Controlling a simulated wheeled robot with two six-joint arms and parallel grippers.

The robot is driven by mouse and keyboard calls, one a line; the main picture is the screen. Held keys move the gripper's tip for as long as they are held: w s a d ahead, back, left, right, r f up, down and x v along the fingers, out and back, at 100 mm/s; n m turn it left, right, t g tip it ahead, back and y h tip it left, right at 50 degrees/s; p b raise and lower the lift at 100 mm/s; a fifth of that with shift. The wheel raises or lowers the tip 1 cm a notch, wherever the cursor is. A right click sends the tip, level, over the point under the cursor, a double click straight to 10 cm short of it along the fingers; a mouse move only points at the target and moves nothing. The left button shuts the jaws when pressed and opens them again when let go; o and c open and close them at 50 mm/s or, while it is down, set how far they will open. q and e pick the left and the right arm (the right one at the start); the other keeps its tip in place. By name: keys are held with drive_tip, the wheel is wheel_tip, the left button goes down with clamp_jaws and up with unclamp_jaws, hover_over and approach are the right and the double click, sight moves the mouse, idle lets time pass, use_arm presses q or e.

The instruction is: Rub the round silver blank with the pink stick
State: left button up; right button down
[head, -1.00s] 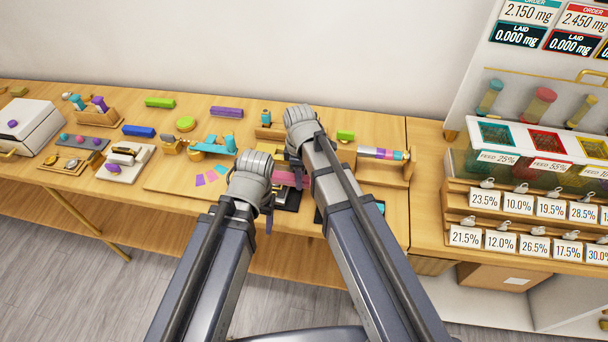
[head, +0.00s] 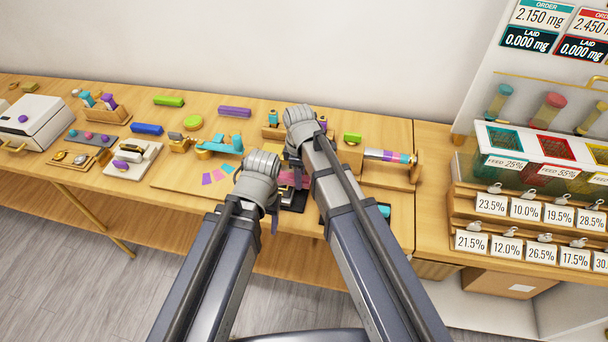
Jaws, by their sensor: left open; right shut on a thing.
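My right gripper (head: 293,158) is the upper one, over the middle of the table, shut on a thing. A pink piece (head: 290,180), most likely the pink stick, shows just below it, partly behind my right arm. My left gripper (head: 272,205) is the lower one, open, just left of the pink piece. Its fingertips are largely hidden. A small black stand (head: 296,200) shows under the pink piece. I cannot make out the round silver blank; my grippers and arms cover this area. I cannot tell whether the pink piece touches anything.
A teal tool (head: 220,147) and colour swatches (head: 216,175) lie left of my grippers. A wooden stand with a striped rod (head: 388,155) is on the right. A white box (head: 30,125) and small trays are at far left. Feed bins (head: 505,150) stand at far right.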

drive_tip(key=shift+w+a, duration=0.15)
drive_tip(key=shift+a, duration=0.35)
drive_tip(key=shift+d, duration=0.1)
drive_tip(key=shift+d, duration=0.45)
drive_tip(key=shift+s, duration=0.2)
drive_tip(key=shift+s+d, duration=0.15)
drive_tip(key=shift+d, duration=0.4)
drive_tip(key=shift+d, duration=0.1)
drive_tip(key=shift+s+d, duration=0.15)
drive_tip(key=shift+d, duration=0.3)
